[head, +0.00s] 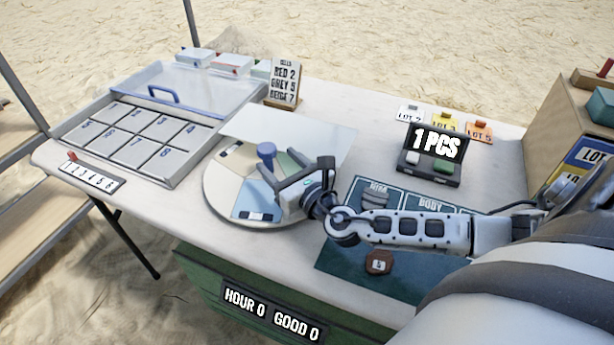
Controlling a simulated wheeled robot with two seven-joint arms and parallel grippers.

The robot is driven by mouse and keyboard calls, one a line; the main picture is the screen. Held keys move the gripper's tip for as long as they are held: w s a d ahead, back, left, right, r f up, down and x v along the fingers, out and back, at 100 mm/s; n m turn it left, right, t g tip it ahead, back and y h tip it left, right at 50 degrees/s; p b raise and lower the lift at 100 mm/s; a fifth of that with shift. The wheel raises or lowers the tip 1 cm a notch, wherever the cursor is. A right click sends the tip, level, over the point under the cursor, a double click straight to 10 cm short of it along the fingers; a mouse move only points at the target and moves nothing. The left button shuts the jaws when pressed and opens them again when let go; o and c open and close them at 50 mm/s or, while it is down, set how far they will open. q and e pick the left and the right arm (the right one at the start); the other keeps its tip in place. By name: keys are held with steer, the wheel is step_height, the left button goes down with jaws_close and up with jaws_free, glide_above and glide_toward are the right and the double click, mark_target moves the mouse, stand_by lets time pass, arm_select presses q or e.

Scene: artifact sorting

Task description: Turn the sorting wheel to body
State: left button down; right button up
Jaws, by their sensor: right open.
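The sorting wheel (218,190) is a round disc lying flat on the table, with pale, blue and green sectors and small dark marks. A blue upright knob (266,152) stands on it. The blue sector faces the front edge. My right gripper (276,184) is open and empty above the wheel's right part, just right of and nearer than the knob, apart from it as far as I can tell. It hides part of the green sector. A dark teal mat (337,262) with a "BODY" label (430,204) lies to the right, partly hidden by my right arm. My left gripper is out of view.
A numbered compartment tray (118,166) stands left of the wheel. A pale board (250,124) lies behind it, near a count sign (285,82). A "1 PCS" display (436,142) and lot cards (444,126) stand behind the mat. A brown tagged piece (379,262) lies on the mat.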

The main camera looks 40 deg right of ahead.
mark_target(263, 144)
arm_select(q)
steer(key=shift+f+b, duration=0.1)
steer(key=shift+b, duration=0.25)
arm_select(e)
steer(key=s, duration=1)
steer(key=shift+s+d, duration=0.1)
steer(key=shift+s, duration=0.1)
